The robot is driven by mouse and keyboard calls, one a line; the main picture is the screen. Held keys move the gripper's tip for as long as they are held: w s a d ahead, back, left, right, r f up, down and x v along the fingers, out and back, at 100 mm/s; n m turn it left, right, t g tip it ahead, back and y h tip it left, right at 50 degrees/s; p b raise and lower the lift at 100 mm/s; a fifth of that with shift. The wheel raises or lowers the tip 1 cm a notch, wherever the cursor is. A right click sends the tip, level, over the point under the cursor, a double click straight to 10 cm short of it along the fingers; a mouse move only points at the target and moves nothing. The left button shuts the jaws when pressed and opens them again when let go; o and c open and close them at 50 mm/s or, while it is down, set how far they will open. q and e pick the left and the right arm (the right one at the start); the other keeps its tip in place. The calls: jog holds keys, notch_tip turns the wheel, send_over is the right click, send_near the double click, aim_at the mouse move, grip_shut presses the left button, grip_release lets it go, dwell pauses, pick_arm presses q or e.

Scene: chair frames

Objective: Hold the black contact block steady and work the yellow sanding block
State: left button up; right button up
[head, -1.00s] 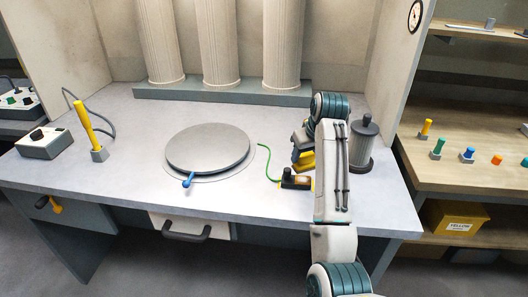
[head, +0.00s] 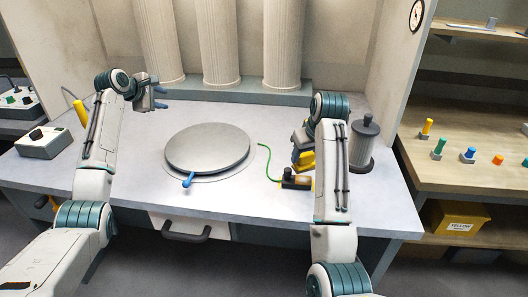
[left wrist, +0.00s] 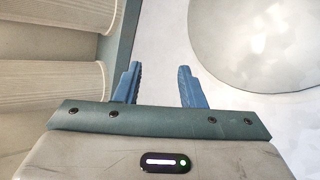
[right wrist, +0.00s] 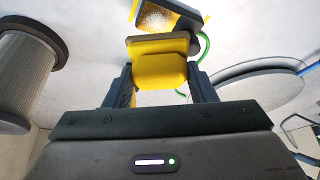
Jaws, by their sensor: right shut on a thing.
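The black contact block (head: 296,181), with a green cable and a pale patch on top, lies on the bench right of the round plate. It also shows at the top of the right wrist view (right wrist: 160,18). My right gripper (right wrist: 160,80) is shut on the yellow sanding block (right wrist: 157,62), just beside the contact block. The yellow block shows partly behind my right arm in the head view (head: 305,161). My left gripper (head: 160,97) is open and empty above the bench at the back left. Its two blue fingers (left wrist: 160,82) stand apart in the left wrist view.
A grey round plate (head: 208,147) with a blue handle sits mid-bench. A ribbed grey canister (head: 363,147) stands close to the right of my right gripper. Columns (head: 221,50) stand at the back. A control box (head: 43,143) is at the left.

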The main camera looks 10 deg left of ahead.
pick_arm(q)
jog(key=s+d+f+g+h, duration=0.2)
jog(key=d+f, duration=0.1)
jog(key=d, duration=0.7)
jog(key=s+d+f+g+h, duration=0.2)
jog(key=d+f+g, duration=0.1)
jog(key=d, duration=0.7)
jog(key=m+g+h, duration=0.1)
jog(key=g+h, duration=0.1)
jog(key=g, duration=0.3)
send_near(283, 178)
jog(key=d+r, duration=0.1)
jog(key=d, duration=0.1)
jog(key=x, duration=0.6)
jog(key=shift+w+d, duration=0.1)
jog(key=shift+d, duration=0.25)
grip_shut()
jog(key=shift+f, duration=0.2)
jog(key=shift+o, duration=0.7)
grip_release()
jog(key=shift+r, duration=0.1)
jog(key=shift+c, duration=0.4)
